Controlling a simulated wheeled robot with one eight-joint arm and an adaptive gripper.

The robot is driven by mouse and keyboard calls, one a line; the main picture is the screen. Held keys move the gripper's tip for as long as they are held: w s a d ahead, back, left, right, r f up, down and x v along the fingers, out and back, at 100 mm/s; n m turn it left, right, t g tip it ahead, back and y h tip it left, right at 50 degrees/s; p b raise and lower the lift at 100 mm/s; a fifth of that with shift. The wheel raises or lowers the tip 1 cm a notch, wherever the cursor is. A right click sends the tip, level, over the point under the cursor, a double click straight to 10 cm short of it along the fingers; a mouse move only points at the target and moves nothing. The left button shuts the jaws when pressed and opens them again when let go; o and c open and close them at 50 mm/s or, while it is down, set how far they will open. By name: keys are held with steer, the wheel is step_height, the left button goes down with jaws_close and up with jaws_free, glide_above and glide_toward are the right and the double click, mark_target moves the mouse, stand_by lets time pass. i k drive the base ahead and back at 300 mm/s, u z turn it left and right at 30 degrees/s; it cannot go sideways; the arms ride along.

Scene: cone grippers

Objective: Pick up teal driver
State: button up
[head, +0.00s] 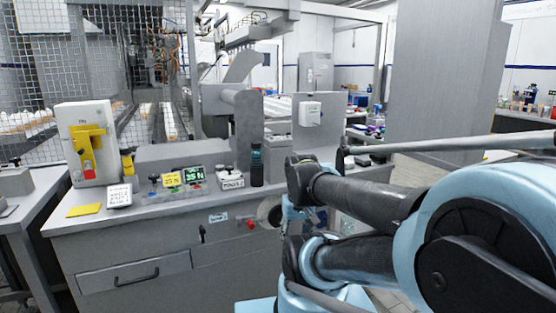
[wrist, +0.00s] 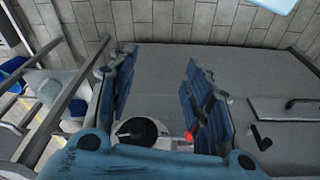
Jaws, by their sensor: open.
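In the head view, a dark upright cylinder with teal bands (head: 256,164) stands near the right end of the grey workbench top; it looks like the teal driver. I do not make it out in the wrist view. My gripper (wrist: 158,72) shows in the wrist view with its two blue ribbed fingers wide apart and nothing held between them. Behind the fingers is the grey cabinet front, so the gripper faces the bench front rather than the cylinder. In the head view my arm covers the area right of the bench, and the fingers cannot be made out clearly.
The grey workbench (head: 140,225) also carries a white-and-yellow dispenser (head: 88,145), a yellow pad (head: 84,210), small displays (head: 193,174) and a labelled box (head: 232,180) close left of the cylinder. A red knob (head: 250,224) and a drawer handle (head: 136,277) stick out of its front.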

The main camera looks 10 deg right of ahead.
mark_target(256, 146)
steer(key=u, duration=0.55)
steer(key=k, duration=1.05)
steer(key=z, duration=0.6)
steer(key=i, duration=1)
